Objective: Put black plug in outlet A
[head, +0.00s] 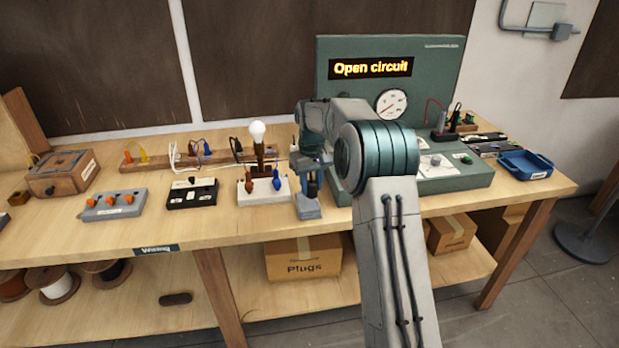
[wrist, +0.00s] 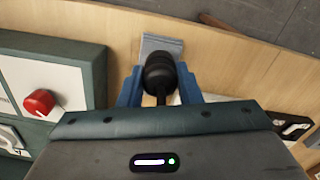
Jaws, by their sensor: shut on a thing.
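My gripper (head: 309,182) is shut on a black plug (wrist: 159,74), with one blue finger on each side of it in the wrist view. The plug is mostly hidden by the fingers in the head view. A small grey block (head: 308,208) stands directly below the gripper near the table's front edge, and it also shows past the plug in the wrist view (wrist: 161,43). I cannot tell whether the plug touches the block. No outlet letter is readable, so I cannot tell which one is outlet A.
A white block (head: 252,194) with brown and blue plugs stands just left of the gripper. A black strip (head: 180,198) and a grey strip (head: 102,211) with orange plugs are farther left. A green panel (head: 456,181) reading "Open circuit" and a blue tray (head: 540,160) are right.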

